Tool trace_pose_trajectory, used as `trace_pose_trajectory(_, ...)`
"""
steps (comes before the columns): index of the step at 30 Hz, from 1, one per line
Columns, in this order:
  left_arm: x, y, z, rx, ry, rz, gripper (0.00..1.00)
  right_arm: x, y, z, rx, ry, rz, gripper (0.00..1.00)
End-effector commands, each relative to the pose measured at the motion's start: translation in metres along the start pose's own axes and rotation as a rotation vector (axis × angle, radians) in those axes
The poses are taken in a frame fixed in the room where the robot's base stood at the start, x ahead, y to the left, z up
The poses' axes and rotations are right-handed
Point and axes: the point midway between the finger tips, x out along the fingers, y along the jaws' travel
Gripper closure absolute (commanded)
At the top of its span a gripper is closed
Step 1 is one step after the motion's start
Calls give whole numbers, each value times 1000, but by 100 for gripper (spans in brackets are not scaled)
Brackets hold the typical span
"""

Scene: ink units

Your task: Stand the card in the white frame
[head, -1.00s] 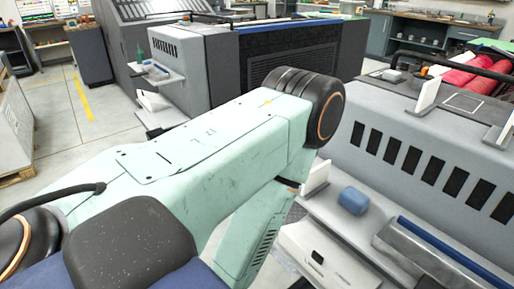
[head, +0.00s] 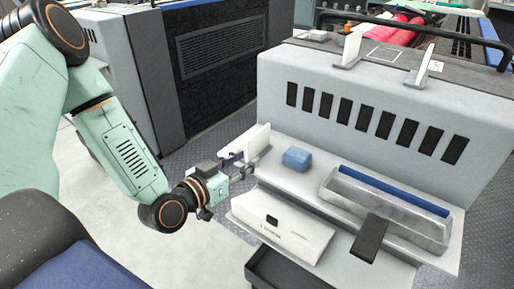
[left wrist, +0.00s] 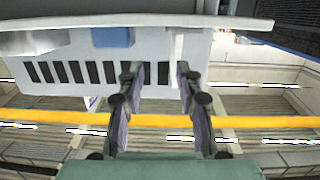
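A thin white upright panel (head: 250,143), which looks like the card, stands at the left end of the grey machine's ledge. It also shows in the left wrist view (left wrist: 175,46). A white outlined square (head: 383,54), apparently the white frame, lies on the machine's top between two white upright brackets. My left gripper (head: 236,160) is close to the panel in the head view. In the left wrist view its fingers (left wrist: 160,78) are apart, with the panel toward the right finger; I cannot tell whether they touch it. My right gripper is not in view.
The white brackets (head: 350,47) stand on the machine's top. A blue block (head: 297,159), a metal trough (head: 385,212) with a blue strip and a dark flat bar (head: 369,238) are on the ledge. A white box (head: 283,228) is at the lower front, above a dark tray (head: 290,272).

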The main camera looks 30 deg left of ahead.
Motion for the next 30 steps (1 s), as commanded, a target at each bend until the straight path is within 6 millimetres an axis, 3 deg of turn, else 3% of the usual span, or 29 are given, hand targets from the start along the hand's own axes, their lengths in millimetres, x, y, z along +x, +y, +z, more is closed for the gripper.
trace_pose_trajectory(10, 1, -15, -28, 25, 121, -29, 65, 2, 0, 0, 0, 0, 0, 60)
trace_pose_trajectory(17, 3, -16, -31, 31, 140, -32, 65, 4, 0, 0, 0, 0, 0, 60)
trace_pose_trajectory(30, 32, -18, -33, 32, 140, -31, 65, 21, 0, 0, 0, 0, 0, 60)
